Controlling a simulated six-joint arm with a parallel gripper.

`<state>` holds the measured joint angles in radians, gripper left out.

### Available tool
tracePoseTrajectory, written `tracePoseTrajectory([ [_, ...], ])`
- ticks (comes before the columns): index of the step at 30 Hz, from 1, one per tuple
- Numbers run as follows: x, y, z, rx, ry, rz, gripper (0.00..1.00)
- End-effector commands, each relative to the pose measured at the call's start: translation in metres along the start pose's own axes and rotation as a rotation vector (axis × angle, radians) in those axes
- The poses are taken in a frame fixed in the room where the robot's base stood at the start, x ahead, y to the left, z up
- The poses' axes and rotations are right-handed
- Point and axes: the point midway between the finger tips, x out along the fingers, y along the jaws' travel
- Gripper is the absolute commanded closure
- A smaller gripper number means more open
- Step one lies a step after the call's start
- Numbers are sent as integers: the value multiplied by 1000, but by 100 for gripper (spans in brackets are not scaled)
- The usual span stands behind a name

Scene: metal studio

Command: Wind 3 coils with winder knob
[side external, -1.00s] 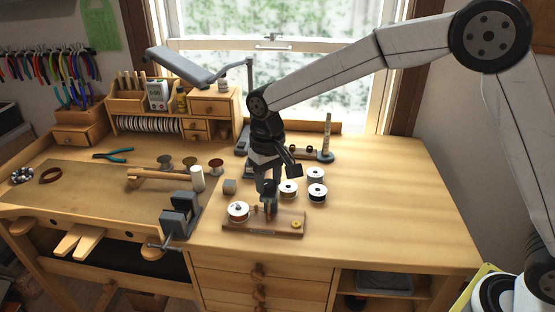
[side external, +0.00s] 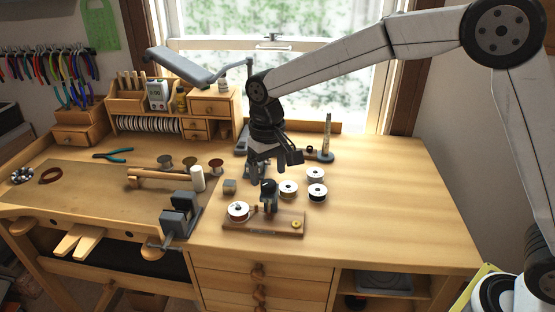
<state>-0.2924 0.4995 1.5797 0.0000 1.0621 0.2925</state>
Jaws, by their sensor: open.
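The winder (side external: 262,229) is a wooden base near the bench's front edge. A white-topped spool (side external: 238,211) sits at its left end and a small yellow piece (side external: 296,224) at its right end. A dark upright part (side external: 269,192), which may carry the winder knob, stands at its middle. My gripper (side external: 257,174) is open and points down, above and slightly behind this dark part, apart from it and empty. Three loose spools, (side external: 288,188) one of them, stand behind the winder on the right. Wire coils are too small to make out.
A grey vise (side external: 180,215) stands left of the winder. A small grey block (side external: 229,187) and a white cylinder (side external: 198,179) lie between them and the back. A stand with a tall rod (side external: 327,140) is behind. The bench's right side (side external: 400,210) is clear.

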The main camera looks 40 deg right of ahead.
Motion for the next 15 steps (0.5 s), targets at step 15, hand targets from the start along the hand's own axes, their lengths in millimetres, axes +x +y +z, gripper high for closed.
tracePoseTrajectory([
  [15,-51,0,0,0,2,-1,16],
])
